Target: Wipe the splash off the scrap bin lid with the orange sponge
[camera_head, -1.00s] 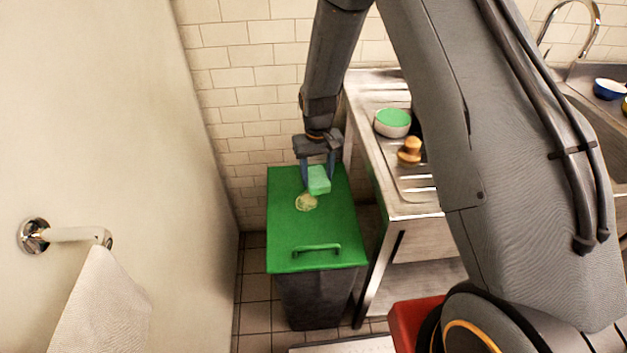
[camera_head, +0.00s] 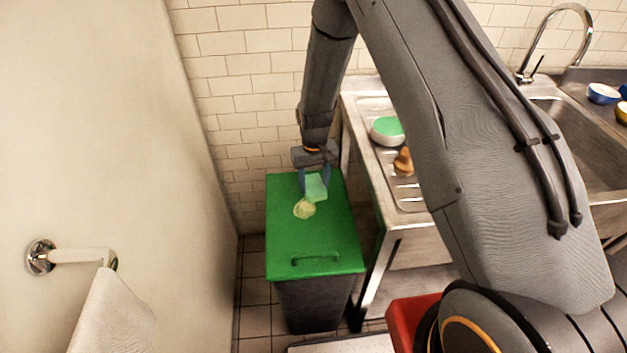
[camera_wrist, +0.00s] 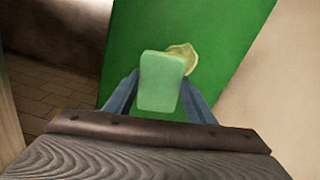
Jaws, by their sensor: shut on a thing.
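The scrap bin has a green lid (camera_head: 335,237) on a dark body. A pale yellowish splash (camera_head: 303,209) lies on the lid's rear half, left of its middle; it also shows in the wrist view (camera_wrist: 187,52). My gripper (camera_head: 314,182) is over the rear of the lid, shut on a pale green sponge-like block (camera_head: 316,189). In the wrist view the green block (camera_wrist: 160,82) sits between the blue fingers and partly overlaps the splash. I cannot tell whether the block touches the lid. No orange sponge is clearly seen; the held block is green.
A steel sink counter (camera_head: 385,222) stands close to the bin's right. It holds a white bowl with a green top (camera_head: 387,131) and an orange-brown object (camera_head: 403,163), partly behind my arm. A wall is left, with a towel (camera_head: 115,318) on a rail. A red object (camera_head: 408,318) is low front.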

